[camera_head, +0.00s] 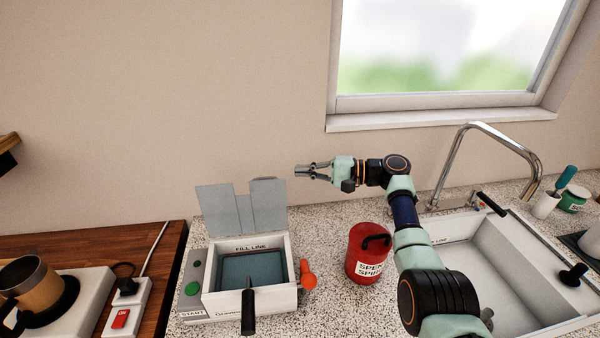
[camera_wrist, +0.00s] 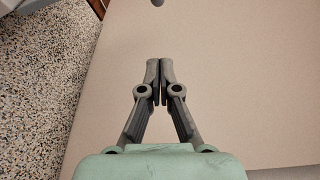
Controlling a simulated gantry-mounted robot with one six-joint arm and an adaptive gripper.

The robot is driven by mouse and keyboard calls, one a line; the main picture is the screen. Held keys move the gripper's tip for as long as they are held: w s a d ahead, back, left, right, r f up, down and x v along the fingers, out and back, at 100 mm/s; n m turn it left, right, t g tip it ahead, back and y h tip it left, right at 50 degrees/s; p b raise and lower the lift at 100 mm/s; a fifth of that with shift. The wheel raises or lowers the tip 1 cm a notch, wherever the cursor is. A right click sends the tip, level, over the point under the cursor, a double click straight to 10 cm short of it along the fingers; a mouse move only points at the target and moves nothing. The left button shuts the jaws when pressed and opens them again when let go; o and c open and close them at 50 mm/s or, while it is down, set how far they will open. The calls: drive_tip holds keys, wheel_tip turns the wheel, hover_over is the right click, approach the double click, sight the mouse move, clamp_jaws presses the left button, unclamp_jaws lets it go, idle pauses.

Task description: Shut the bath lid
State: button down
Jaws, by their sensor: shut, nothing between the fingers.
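The bath (camera_head: 290,302) is a white box with a FILL LINE label and dark liquid inside, standing on the speckled counter. Its grey lid (camera_head: 262,213) stands up open at the back rim, with a notch in its top edge. A black-handled tool (camera_head: 248,312) sticks out over the bath's front. My gripper (camera_head: 298,171) is shut and empty, in the air to the right of the lid's top and a little above it, apart from it. In the wrist view the fingertips (camera_wrist: 160,68) are together, with wall behind them and a grey edge at the top left.
An orange knob (camera_head: 307,278) sits at the bath's right side, and a control panel with a green button (camera_head: 192,289) at its left. A red canister (camera_head: 367,254) stands to the right, under my arm. The sink (camera_head: 480,262) and faucet (camera_head: 490,135) are further right.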

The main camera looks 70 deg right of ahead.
drive_tip(key=w+a+p, duration=0.3)
drive_tip(key=w+a, duration=0.1)
drive_tip(key=w, duration=0.1)
drive_tip(key=shift+a+r, duration=0.2)
drive_tip(key=shift+a, duration=0.15)
drive_tip(key=shift+s, duration=0.1)
idle(0.5)
